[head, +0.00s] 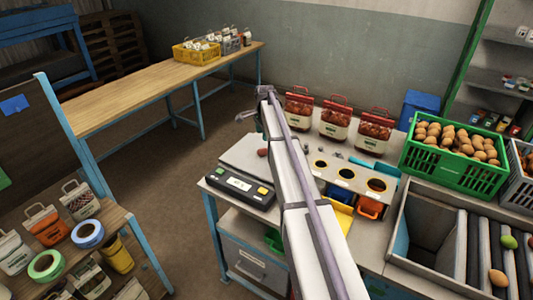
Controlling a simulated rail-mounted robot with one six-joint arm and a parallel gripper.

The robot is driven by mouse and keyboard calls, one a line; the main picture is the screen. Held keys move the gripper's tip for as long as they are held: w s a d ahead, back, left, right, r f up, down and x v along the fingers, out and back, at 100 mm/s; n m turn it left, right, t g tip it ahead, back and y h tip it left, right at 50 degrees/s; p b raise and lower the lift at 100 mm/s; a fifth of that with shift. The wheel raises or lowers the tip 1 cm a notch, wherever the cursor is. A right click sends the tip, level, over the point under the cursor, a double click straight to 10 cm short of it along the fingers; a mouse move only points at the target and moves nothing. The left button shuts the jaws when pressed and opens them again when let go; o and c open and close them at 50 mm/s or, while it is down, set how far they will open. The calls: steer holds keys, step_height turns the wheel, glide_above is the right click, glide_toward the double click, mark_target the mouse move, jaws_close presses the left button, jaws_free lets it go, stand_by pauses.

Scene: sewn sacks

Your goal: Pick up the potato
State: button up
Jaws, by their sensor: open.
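Several brown potatoes fill a green crate (455,176) at the right of the bench. A single brown-orange potato (498,278) lies on the dark rollers at the lower right, with a green, potato-like item (508,242) behind it. A small reddish-brown lump (263,152) sits by the scale plate, partly beside my arm; I cannot tell if it is a potato. My gripper (244,117) is open at the far end of my arm, above the back of the scale and well away from the rollers. It is small in view and appears empty.
A scale with a display (240,188) stands at the bench's left. Three red-topped sacks (335,122) line the back, behind a box with round holes (348,172). A metal bin (432,225) adjoins the rollers. A long wooden table (150,92) stands behind, left.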

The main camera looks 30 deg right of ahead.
mark_target(263, 149)
steer(key=f+b, duration=0.4)
steer(key=f, duration=0.1)
steer(key=shift+w+a, duration=0.15)
steer(key=shift+w, duration=0.05)
steer(key=f+b, duration=0.5)
steer(key=shift+w+f, duration=0.15)
steer(key=shift+w, duration=0.05)
steer(key=shift+s+r, duration=0.1)
steer(key=shift+r, duration=0.15)
steer(key=c, duration=0.6)
